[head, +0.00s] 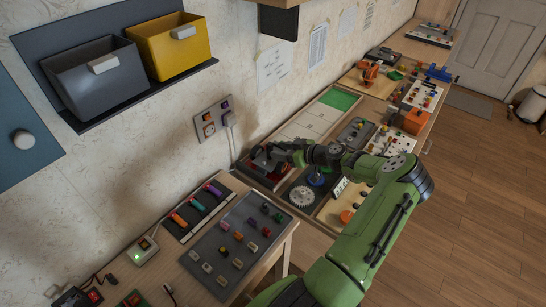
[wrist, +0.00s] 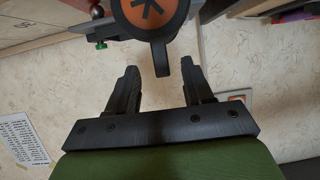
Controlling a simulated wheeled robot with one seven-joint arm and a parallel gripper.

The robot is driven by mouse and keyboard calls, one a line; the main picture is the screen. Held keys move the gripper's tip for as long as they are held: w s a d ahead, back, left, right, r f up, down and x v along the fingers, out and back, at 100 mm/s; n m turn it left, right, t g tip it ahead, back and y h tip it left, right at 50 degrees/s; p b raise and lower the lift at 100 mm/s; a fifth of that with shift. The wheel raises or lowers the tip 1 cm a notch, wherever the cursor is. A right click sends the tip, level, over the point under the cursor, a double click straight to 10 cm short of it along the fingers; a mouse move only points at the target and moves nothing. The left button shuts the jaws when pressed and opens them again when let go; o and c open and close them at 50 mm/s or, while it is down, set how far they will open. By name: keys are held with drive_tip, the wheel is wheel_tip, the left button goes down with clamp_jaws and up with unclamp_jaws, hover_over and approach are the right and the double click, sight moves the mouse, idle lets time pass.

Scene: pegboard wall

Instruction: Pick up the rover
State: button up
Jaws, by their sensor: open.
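No thing in view is plainly a rover. A dark object with a red part (head: 264,163) sits against the wall at the far left of the workbench and may be it; my gripper (head: 282,153) is beside it and partly covers it. In the wrist view my gripper (wrist: 158,80) is open, with its two black fingers apart. A black round part with an orange face and a dark star mark (wrist: 152,12) is just beyond the fingertips. Its short black tab points into the gap between them. I cannot tell whether it belongs to the rover.
A white toothed gear (head: 302,196) and a blue round piece (head: 316,178) lie under my arm. A grey board with coloured knobs (head: 234,245) is nearer. Wall bins, one yellow (head: 172,46), hang at upper left. A wall socket panel (head: 214,117) is left of my gripper.

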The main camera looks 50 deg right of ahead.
sight(272, 149)
drive_tip(key=x, duration=0.7)
drive_tip(key=shift+w+f+b, duration=0.2)
drive_tip(key=shift+w+b, duration=0.1)
drive_tip(key=shift+w, duration=0.05)
drive_tip(key=shift+r, duration=0.1)
clamp_jaws()
